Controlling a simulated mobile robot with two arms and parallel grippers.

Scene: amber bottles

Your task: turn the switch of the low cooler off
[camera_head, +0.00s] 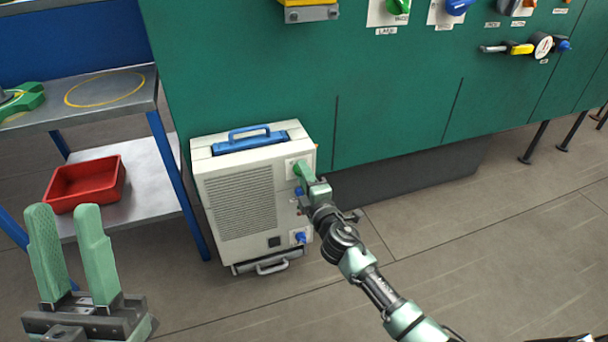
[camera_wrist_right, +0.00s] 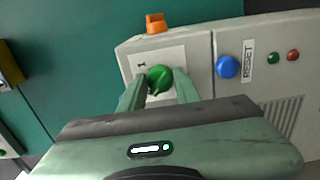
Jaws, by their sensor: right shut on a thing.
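The low cooler (camera_head: 238,195) is a cream box with a grille and a blue top handle, standing on the floor against the green cabinet. Its switch is a green knob (camera_wrist_right: 159,78) on a white plate at the upper right of its front. My right gripper (camera_wrist_right: 160,92) is shut on this knob, one finger on each side; in the head view the gripper (camera_head: 306,175) hides most of it. A "1" mark shows on the plate beside the knob; other marks are hidden. My left gripper (camera_head: 75,260) is open and empty at the lower left.
A blue RESET button (camera_wrist_right: 228,67), a green and a red lamp sit beside the knob. An orange part (camera_wrist_right: 156,22) sits at the cooler's edge. A metal shelf (camera_head: 140,98) with a red tray (camera_head: 86,184) stands left. Floor at right is clear.

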